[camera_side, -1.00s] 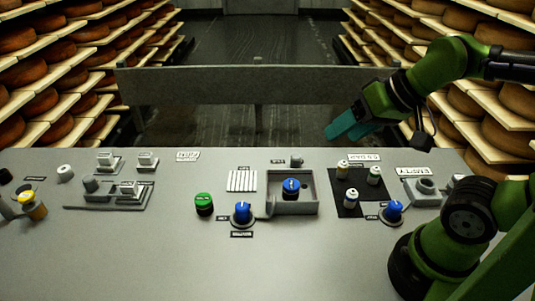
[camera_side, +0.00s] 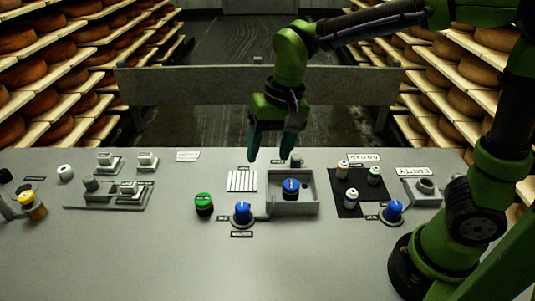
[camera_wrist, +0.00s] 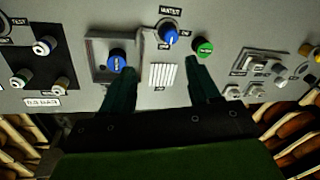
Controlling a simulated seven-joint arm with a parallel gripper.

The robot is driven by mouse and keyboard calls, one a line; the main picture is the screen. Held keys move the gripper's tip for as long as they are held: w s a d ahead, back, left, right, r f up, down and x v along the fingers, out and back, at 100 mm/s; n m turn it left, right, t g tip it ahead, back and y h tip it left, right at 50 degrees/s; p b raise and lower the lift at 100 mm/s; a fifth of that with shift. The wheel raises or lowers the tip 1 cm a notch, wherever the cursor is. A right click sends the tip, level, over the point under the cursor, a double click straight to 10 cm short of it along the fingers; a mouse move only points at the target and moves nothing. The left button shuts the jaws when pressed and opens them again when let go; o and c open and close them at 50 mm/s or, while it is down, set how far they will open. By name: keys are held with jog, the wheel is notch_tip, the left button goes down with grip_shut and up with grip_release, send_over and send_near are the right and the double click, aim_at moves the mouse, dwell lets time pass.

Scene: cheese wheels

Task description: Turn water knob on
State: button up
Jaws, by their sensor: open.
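The water knob (camera_side: 242,212) is a blue knob on a round grey base at the front middle of the grey panel. In the wrist view the water knob (camera_wrist: 168,34) is at the top centre, with a label that seems to read "WATER" beyond it. My gripper (camera_side: 268,156) is open and empty, pointing down above the back middle of the panel, behind and above the knob. In the wrist view my gripper (camera_wrist: 161,68) shows both fingers apart, with the knob beyond their tips and not touched. The knob's pointer direction is too small to tell.
A blue-topped piece (camera_side: 291,188) sits in a shallow grey tray (camera_side: 312,205) right of the knob. A green knob (camera_side: 204,204) stands to its left and a white slatted plate (camera_side: 242,181) behind it. Small bottles (camera_side: 374,175) stand on a black mat further right. The front of the panel is clear.

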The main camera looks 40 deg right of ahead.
aim_at(242, 205)
jog(key=w+a+f+m+g+h, duration=0.1)
jog(key=w+a+f+m+h, duration=0.1)
jog(key=w+a+m, duration=0.3)
jog(key=shift+m, duration=0.5)
jog(key=f, duration=1)
jog(key=d+f, duration=0.1)
jog(key=f, duration=0.5)
jog(key=shift+w+f, duration=0.1)
jog(key=shift+c, duration=0.2)
jog(key=c, duration=1)
